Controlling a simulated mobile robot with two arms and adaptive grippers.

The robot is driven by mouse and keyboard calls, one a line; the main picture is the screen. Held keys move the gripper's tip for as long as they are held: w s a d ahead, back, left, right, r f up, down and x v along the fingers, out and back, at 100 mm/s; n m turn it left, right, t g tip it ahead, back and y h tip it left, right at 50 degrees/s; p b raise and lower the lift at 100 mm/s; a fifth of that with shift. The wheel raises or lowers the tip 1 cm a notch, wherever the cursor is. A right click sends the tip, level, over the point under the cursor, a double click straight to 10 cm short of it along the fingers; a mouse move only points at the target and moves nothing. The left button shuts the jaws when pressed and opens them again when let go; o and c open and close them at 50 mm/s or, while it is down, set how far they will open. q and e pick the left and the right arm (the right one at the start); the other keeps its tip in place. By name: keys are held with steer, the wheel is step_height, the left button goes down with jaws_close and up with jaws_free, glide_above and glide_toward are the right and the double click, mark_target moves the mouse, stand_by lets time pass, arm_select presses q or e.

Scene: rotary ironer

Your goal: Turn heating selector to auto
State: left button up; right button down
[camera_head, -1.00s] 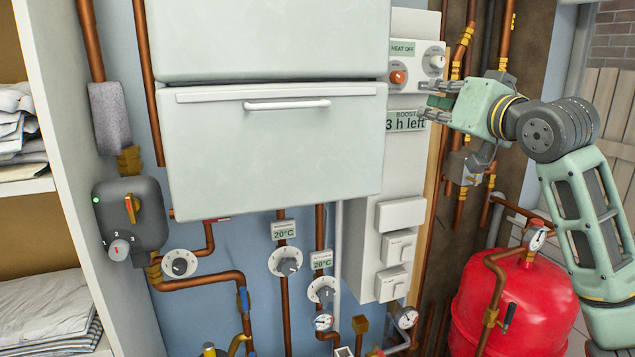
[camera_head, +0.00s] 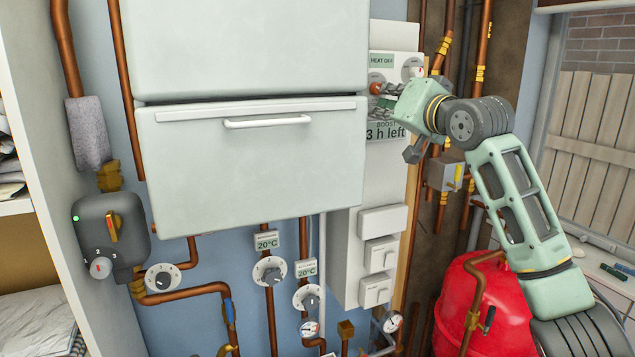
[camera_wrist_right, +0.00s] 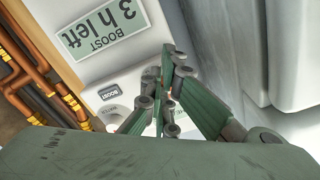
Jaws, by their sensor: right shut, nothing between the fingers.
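The heating control panel (camera_head: 397,62) is at the upper middle in the head view, with a green display (camera_head: 381,61) reading "HEAT OFF". A red knob (camera_head: 375,88) sits below the display, and a white dial (camera_head: 413,71) sits to its right, partly hidden by my arm. My left gripper is not in view.
A second display (camera_head: 386,132) reading "BOOST 3 h left" is just below the gripper; it also shows upside down in the wrist view (camera_wrist_right: 103,28). A large white cabinet (camera_head: 250,160) stands close on the left. Copper pipes (camera_head: 478,60) and a red tank (camera_head: 480,300) are at the right.

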steer(key=shift+d+r, duration=0.15)
steer(key=shift+r, duration=0.6)
stand_by(0.8)
steer(key=shift+s+a+r, duration=0.1)
steer(key=shift+a+r, duration=0.1)
steer(key=shift+a, duration=0.2)
stand_by(0.8)
steer(key=shift+f, duration=0.15)
steer(key=b+v, duration=0.2)
steer(key=v, duration=0.1)
steer(key=b+v, duration=0.1)
steer(key=v, duration=0.1)
steer(key=shift+s+a+f+b, duration=0.15)
steer(key=shift+s+f+b, duration=0.15)
steer(key=shift+s+f, duration=0.1)
steer(key=shift+w+a, duration=0.1)
steer(key=shift+w, duration=0.05)
